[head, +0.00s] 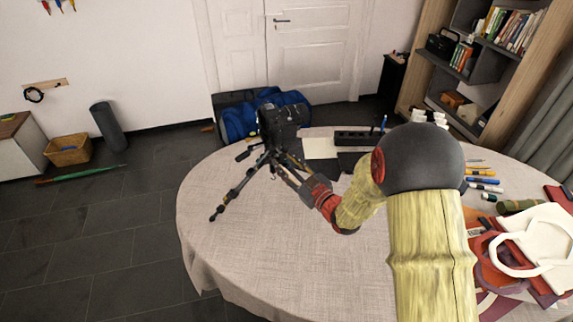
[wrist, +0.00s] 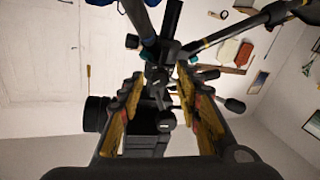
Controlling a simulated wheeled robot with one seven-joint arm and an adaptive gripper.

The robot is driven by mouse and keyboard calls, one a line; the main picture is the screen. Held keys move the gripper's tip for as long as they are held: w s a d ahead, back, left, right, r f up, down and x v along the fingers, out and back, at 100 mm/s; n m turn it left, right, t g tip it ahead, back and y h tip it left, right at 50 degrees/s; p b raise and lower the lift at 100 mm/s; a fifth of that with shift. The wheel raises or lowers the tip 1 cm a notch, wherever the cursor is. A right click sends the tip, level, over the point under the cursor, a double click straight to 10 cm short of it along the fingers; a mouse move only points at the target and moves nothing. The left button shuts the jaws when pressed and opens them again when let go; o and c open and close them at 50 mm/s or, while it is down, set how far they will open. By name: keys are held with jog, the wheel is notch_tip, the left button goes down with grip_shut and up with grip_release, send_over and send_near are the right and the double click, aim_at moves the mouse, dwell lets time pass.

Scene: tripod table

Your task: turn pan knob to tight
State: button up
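A black camera (head: 280,122) sits on a small black tripod (head: 232,194) at the far left part of the round table. My gripper (head: 285,168) reaches in from the right, close to the upper part of the tripod. In the wrist view, which looks upside down, my gripper (wrist: 160,88) has its two yellowish fingers apart, with dark tripod-head parts in the gap or just beyond it. The camera (wrist: 97,113) shows at lower left. Several dark knobs or handle ends, such as this dark knob (wrist: 235,105), stick out around the head. I cannot tell which is the pan knob, or whether the fingers touch anything.
The cloth-covered table (head: 240,265) is clear at its front left. A black holder (head: 352,138), papers, pens (head: 484,180) and a white bag (head: 535,245) lie along the back and right. A blue bag (head: 250,118) is on the floor behind.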

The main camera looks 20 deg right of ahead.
grip_shut()
dwell(0.4)
jog(key=m+p, duration=0.2)
jog(key=m, duration=0.2)
jog(key=shift+m, duration=0.4)
jog(key=shift+o, duration=0.4)
grip_release()
jog(key=shift+o, duration=0.3)
jog(key=v, duration=1.2)
